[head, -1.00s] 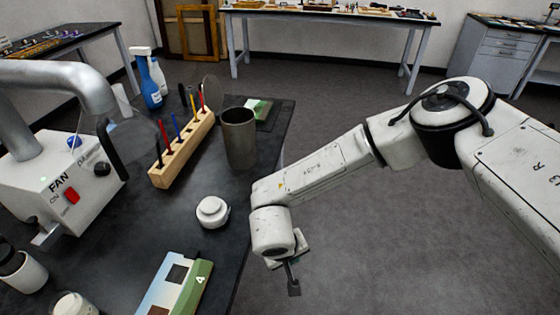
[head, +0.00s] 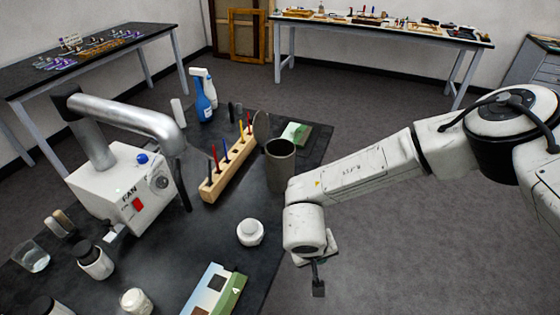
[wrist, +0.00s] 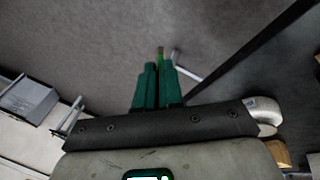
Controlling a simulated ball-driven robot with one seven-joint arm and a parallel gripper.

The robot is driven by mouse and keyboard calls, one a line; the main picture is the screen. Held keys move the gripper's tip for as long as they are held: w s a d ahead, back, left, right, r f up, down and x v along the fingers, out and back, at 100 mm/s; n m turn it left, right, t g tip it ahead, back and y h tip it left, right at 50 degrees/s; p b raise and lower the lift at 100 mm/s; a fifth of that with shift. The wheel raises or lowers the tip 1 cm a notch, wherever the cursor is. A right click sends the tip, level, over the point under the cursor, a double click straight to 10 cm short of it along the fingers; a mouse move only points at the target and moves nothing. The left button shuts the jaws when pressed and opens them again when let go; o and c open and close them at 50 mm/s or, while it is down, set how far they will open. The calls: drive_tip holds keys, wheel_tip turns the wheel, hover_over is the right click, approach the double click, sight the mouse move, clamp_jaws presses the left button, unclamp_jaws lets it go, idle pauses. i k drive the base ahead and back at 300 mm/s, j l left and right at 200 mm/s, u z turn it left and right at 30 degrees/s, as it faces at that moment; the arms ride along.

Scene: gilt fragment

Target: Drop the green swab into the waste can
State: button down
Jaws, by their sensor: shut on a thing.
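The waste can, a dark grey open cylinder (head: 280,168), stands upright on the black table near its right edge in the head view. My gripper (head: 318,289) hangs beyond the table's right edge, below and a little right of the can in the picture. In the wrist view its two green fingers (wrist: 159,88) are close together. They are shut on a thin upright thing with a green and brownish tip (wrist: 160,53), which I take to be the green swab. Its lower part is hidden between the fingers. The swab cannot be made out in the head view.
A wooden rack (head: 228,170) with coloured tools stands left of the can. A white jar (head: 250,232) and a painted panel (head: 214,292) lie nearer. A fan unit (head: 125,188) with a metal duct is at left. Open grey floor (head: 400,240) lies right of the table.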

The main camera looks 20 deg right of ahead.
sight(278, 184)
drive_tip(key=i+l+z, duration=0.1)
drive_tip(key=z, duration=0.7)
drive_tip(key=i+z, duration=0.2)
drive_tip(key=z, duration=0.2)
drive_tip(key=i+z, duration=0.1)
drive_tip(key=z, duration=0.3)
drive_tip(key=i+l+z, duration=0.2)
drive_tip(key=i+z, duration=0.25)
drive_tip(key=i+u, duration=0.35)
drive_tip(key=i, duration=0.85)
drive_tip(key=u, duration=0.5)
drive_tip(key=i+l+u, duration=0.1)
drive_tip(key=u, duration=0.85)
drive_tip(key=l+u, duration=0.1)
drive_tip(key=u, duration=0.4)
drive_tip(key=l+u, duration=0.1)
drive_tip(key=u, duration=0.35)
drive_tip(key=l+u, duration=0.1)
drive_tip(key=u, duration=0.4)
drive_tip(key=i, duration=0.05)
